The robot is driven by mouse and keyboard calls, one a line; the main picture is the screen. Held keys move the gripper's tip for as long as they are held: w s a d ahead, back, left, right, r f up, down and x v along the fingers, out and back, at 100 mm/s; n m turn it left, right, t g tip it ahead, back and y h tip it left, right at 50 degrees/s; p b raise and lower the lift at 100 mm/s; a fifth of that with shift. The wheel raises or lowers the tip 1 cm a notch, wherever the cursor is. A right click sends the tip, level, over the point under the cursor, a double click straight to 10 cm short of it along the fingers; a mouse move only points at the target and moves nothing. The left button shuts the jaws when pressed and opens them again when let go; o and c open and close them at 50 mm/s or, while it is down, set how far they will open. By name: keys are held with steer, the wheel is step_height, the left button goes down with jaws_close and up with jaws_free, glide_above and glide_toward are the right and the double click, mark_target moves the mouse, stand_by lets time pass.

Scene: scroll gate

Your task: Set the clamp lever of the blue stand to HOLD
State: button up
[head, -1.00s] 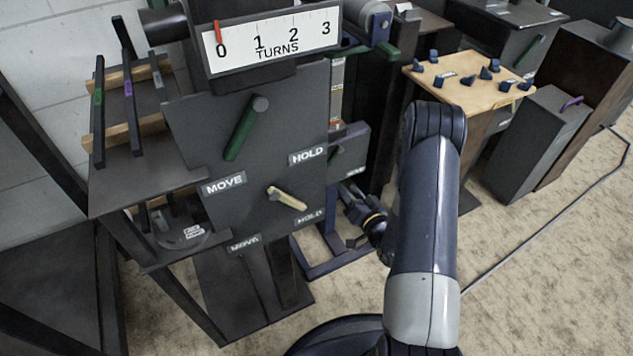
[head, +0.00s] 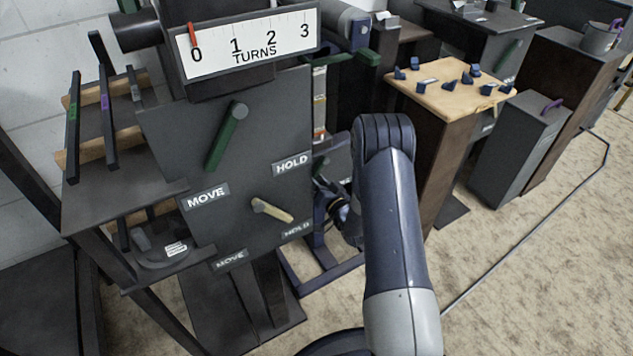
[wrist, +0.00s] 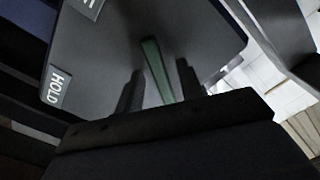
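The blue stand (head: 335,270) is behind the grey front panel in the head view, partly hidden by it and by my arm. Its small dark panel carries a green clamp lever (head: 320,166). In the wrist view that panel (wrist: 105,55) fills the upper middle, with a HOLD label (wrist: 58,87) at its left edge and a second label (wrist: 88,6) cut off at the top. The green lever (wrist: 157,68) shows between the two fingers of my gripper (wrist: 160,82), with a gap on each side. My gripper is open. Whether the fingertips reach past the lever is unclear.
The near grey panel (head: 250,110) has a larger green lever (head: 227,136), a cream lever (head: 271,210), MOVE and HOLD labels and a TURNS scale (head: 250,42) at 0. A wooden-topped table (head: 450,98) with blue pieces stands right. Floor at right is open, with a cable.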

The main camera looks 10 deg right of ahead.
jaws_close()
stand_by(0.3)
stand_by(0.3)
